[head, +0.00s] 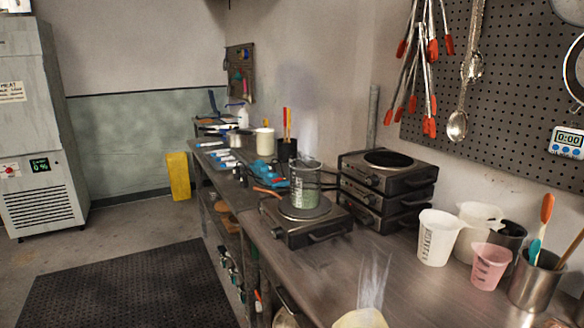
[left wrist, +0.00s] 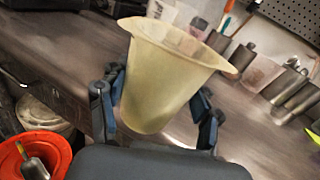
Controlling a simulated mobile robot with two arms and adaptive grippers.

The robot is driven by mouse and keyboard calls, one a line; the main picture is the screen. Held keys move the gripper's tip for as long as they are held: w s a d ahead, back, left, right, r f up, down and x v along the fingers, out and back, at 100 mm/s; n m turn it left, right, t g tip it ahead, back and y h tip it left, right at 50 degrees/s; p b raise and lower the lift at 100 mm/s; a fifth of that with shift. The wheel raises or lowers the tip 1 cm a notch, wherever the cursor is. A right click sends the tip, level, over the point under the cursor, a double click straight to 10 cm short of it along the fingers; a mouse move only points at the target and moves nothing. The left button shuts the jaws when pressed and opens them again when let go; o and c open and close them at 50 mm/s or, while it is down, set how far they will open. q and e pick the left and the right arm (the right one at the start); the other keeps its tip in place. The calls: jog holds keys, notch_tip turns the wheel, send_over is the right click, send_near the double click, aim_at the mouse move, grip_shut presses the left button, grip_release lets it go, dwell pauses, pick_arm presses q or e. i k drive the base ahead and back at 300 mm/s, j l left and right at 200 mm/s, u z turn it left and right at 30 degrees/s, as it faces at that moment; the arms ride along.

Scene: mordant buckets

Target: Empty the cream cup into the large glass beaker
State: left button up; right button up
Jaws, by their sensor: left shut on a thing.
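The cream cup (left wrist: 165,80) fills the middle of the left wrist view, tilted, with its flared rim upward. My left gripper (left wrist: 160,105) is shut on it, with a dark blue finger on each side. In the head view only part of the cream cup (head: 361,319) shows at the bottom edge, with pale steam above it. The cup's contents are hidden. The large glass beaker (head: 305,176) stands upright on a hot plate, apart from the cup, with something pale green in its lower part. My right gripper is in neither view.
The hot plate (head: 303,226) sits near the bench's front edge. Stacked burners (head: 362,188) stand right of the beaker. A white measuring cup (head: 437,237), a pink cup (head: 489,266) and a metal utensil pot (head: 533,285) stand at right. The bench front is mostly clear.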

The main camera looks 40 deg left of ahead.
aim_at(305, 181)
jog(key=k+j+z, duration=0.1)
jog(key=j, duration=0.3)
jog(key=k+j+z, duration=0.15)
jog(key=j, duration=0.25)
jog(key=k+j+z, duration=0.1)
jog(key=j, duration=0.3)
jog(key=k+j+z, duration=0.25)
jog(key=j, duration=0.35)
jog(key=j+z, duration=0.15)
jog(key=j, duration=0.25)
jog(key=k+j+z, duration=0.1)
jog(key=j, duration=0.35)
jog(key=k+j+z, duration=0.1)
jog(key=j, duration=0.3)
jog(key=j+z, duration=0.15)
jog(key=j, duration=0.35)
jog(key=k+j+z, duration=0.15)
jog(key=j, duration=0.35)
jog(key=k+j+z, duration=0.15)
jog(key=j, duration=0.3)
jog(key=j+z, duration=0.5)
jog(key=j, duration=1.3)
